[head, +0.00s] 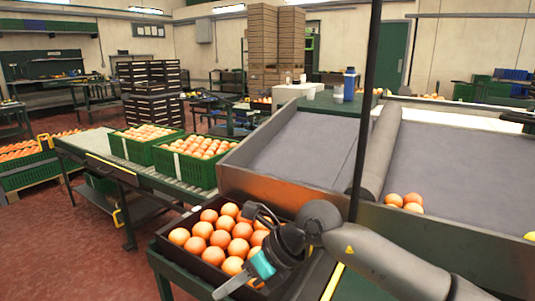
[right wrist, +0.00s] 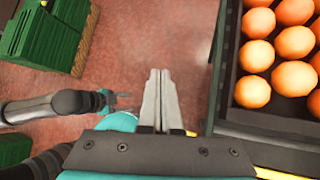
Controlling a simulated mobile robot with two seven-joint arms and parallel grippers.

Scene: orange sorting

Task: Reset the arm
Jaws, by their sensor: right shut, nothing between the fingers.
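My right arm reaches in from the right in the head view. Its gripper (head: 222,291) is at the bottom, in front of the near corner of a dark crate (head: 188,262) full of oranges (head: 222,239). In the right wrist view this gripper (right wrist: 158,72) has its fingers together, with nothing between them. It points down past the crate (right wrist: 226,75) over the red floor. My left gripper (right wrist: 120,99) shows small at the left of the right wrist view, away from the crate; its opening is unclear. It is outside the head view.
Two green crates of oranges (head: 195,172) stand on the conveyor (head: 95,143) at left. The grey sorting bin (head: 300,150) has a thin dark post in front and a few oranges (head: 403,201) at right. Green crates (right wrist: 42,38) sit on the floor. Open red floor (head: 75,240) lies at left.

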